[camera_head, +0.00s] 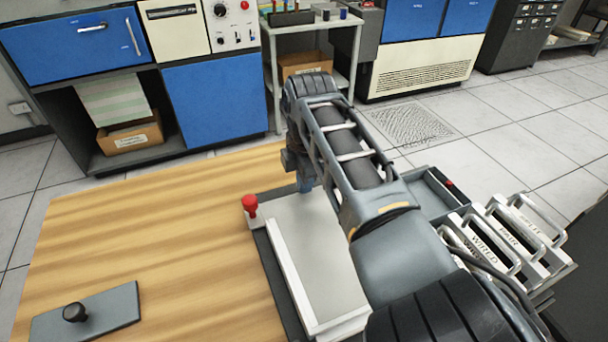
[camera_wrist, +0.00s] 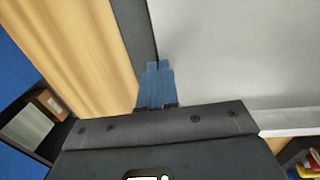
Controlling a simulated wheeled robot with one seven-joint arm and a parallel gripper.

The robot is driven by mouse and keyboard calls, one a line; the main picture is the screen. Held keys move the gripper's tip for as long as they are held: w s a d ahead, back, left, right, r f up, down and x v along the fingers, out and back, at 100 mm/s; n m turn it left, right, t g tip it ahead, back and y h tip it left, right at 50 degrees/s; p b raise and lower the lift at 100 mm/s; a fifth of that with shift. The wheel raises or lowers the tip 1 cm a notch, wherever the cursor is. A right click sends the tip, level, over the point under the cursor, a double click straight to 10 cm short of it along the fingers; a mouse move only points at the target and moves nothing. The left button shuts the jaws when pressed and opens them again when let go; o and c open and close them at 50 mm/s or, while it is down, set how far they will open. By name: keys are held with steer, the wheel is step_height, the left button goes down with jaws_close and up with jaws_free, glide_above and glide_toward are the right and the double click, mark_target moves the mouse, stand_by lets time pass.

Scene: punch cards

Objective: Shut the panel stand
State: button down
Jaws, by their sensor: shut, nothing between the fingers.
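What I take for the panel stand (camera_head: 318,250) is a pale grey slab with white edges on a dark base, on the wooden table. A red knob (camera_head: 250,205) stands at its far left corner. My arm hides its right part, so I cannot tell how far open it is. My gripper (camera_head: 305,183) is at its far edge, with its blue fingers pointing down. In the wrist view the shut, empty fingers (camera_wrist: 157,75) overlap the dark strip beside the grey slab (camera_wrist: 220,50). I cannot tell whether they touch it.
A flat grey plate with a black knob (camera_head: 75,312) lies at the table's front left. The wooden table (camera_head: 150,230) is clear between. A grey tray (camera_head: 432,190) and labelled handled racks (camera_head: 500,240) stand at the right. Blue cabinets (camera_head: 215,100) line the back.

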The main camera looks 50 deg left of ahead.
steer(key=shift+s+d+f, duration=0.1)
steer(key=shift+d+f, duration=0.1)
steer(key=shift+f, duration=0.5)
steer(key=shift+r+p, duration=0.5)
steer(key=shift+r, duration=0.2)
step_height(320, 180, up, 14)
steer(key=p, duration=0.2)
steer(key=shift+a, duration=0.25)
steer(key=shift+f, duration=0.1)
